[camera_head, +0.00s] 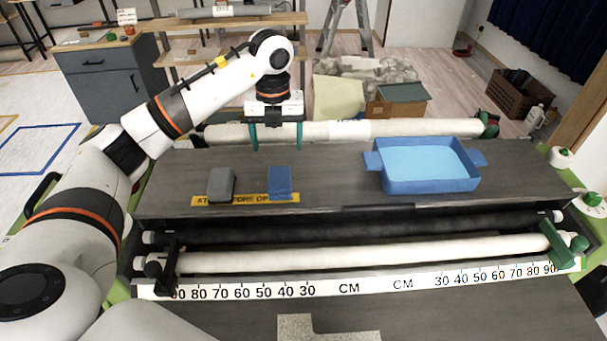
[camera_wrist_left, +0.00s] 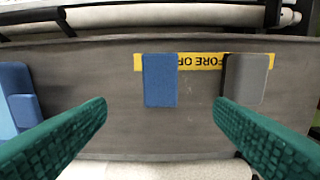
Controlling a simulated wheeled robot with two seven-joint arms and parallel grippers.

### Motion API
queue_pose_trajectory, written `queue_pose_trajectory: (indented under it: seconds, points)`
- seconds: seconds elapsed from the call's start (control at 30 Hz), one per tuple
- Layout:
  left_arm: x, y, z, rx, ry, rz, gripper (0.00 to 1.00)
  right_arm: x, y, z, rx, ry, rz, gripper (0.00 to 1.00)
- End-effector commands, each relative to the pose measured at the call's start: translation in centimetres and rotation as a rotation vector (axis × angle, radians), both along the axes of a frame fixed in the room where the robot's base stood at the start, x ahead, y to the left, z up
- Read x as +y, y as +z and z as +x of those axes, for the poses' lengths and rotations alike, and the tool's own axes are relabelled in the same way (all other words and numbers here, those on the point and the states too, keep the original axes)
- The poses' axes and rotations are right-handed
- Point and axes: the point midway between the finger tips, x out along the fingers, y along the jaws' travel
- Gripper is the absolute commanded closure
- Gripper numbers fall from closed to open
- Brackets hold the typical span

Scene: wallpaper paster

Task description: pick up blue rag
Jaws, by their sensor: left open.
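The blue rag (camera_head: 280,182) lies on the dark table top, partly over a yellow label strip. It also shows in the left wrist view (camera_wrist_left: 160,80), as a small blue block ahead of the fingers and between their lines. My left gripper (camera_head: 276,136) is open and empty, above and behind the rag, pointing down. Its two green fingers show in the left wrist view (camera_wrist_left: 160,112), wide apart and not touching the rag. My right gripper is not in view.
A grey block (camera_head: 220,184) lies left of the rag, close by on the yellow strip (camera_head: 246,200). A blue tray (camera_head: 430,184) with light blue inside stands at the right. White rolls lie behind (camera_head: 350,130) and in front (camera_head: 350,253). The table between rag and tray is clear.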

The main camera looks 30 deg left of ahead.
Motion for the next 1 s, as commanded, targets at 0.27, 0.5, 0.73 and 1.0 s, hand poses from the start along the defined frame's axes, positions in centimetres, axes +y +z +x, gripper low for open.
queue_pose_trajectory:
  seconds: [0.27, 0.5, 0.73, 1.0]
  points:
    - [0.1, -4.0, -0.1, 0.006, 0.021, 0.0, 0.24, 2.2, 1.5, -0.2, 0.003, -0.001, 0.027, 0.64]
    - [0.0, -6.7, -0.1, 0.003, 0.02, 0.001, 0.24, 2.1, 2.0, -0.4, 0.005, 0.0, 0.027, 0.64]
    - [0.0, -9.2, 0.0, 0.006, 0.02, 0.0, 0.24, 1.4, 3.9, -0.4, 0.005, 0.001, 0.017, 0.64]
    - [0.0, -11.9, 0.2, 0.001, 0.018, 0.0, 0.24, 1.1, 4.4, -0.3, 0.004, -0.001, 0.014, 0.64]
